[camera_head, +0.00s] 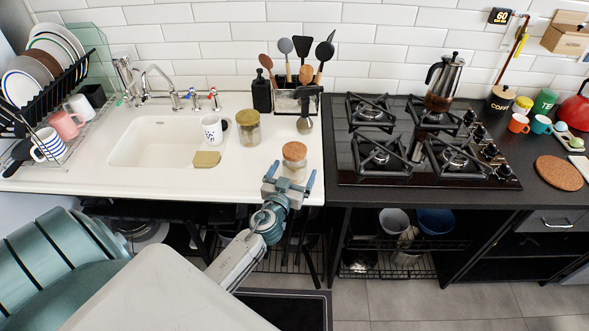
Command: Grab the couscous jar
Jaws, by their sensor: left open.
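A glass jar with a cork-coloured lid (294,152) stands upright near the front edge of the white counter. A second glass jar with a dull gold lid and tan contents (249,130) stands behind it to the left, beside the sink. No label is readable, so I cannot tell for sure which holds couscous. My left gripper (290,177) is open at the counter's front edge, its fingers pointing at the cork-lidded jar. The gripper partly hides that jar's lower body; I cannot tell whether they touch. My right gripper is not in view.
A white patterned mug (212,129) and a sponge (206,160) sit by the sink (150,150). A spoon rest (304,123) and a utensil holder (286,101) stand behind the cork-lidded jar. The gas hob (425,180) is to the right. A dish rack (75,137) is at left.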

